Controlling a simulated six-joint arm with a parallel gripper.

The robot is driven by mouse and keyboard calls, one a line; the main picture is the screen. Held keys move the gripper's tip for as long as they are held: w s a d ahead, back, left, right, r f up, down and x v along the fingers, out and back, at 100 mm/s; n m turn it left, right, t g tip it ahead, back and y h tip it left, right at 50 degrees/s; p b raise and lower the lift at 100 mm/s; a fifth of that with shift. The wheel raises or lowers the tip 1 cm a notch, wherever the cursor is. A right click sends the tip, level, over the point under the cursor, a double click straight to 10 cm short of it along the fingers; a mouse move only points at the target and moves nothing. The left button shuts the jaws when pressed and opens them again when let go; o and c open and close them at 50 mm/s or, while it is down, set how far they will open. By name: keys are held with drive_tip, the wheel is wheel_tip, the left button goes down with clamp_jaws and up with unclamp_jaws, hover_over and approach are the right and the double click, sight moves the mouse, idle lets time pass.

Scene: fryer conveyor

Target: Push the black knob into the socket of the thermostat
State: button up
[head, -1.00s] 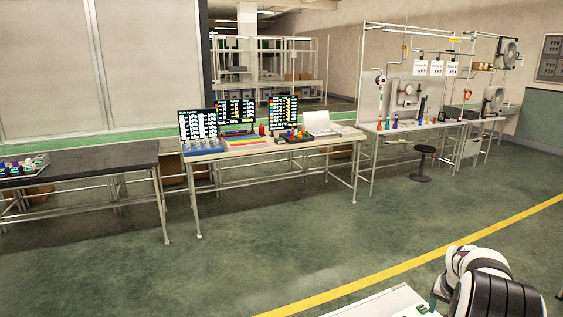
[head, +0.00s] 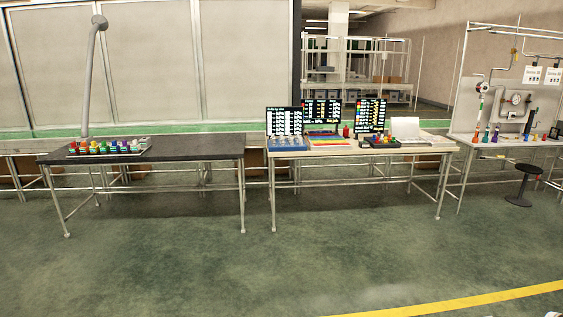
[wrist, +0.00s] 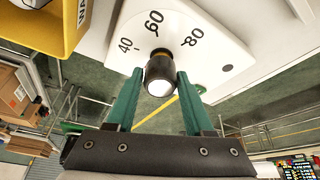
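In the wrist view, the black knob (wrist: 160,67) has a bright round end facing the camera. It sits between the green fingertips of my gripper (wrist: 160,75), which appear to touch it on both sides. Behind the knob is the thermostat's white faceplate (wrist: 205,62), marked 40, 60 and 80, with a small dark dot near one corner. The knob overlaps the plate in this view. The socket is hidden, and I cannot tell whether the knob touches the plate. My gripper and the thermostat are not in the head view.
A yellow box (wrist: 45,30) is close on the left in the wrist view, with cardboard boxes (wrist: 15,95) below it. The head view shows a dark table (head: 190,147), a bench with screens (head: 350,150) and a stool (head: 520,198). The green floor in front is clear.

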clamp_jaws()
drive_tip(key=shift+w+d+r+g+y, duration=0.1)
drive_tip(key=shift+d+g+y, duration=0.15)
drive_tip(key=shift+y, duration=0.55)
idle(0.8)
drive_tip(key=o, duration=0.5)
unclamp_jaws()
drive_tip(key=shift+v, duration=2.9)
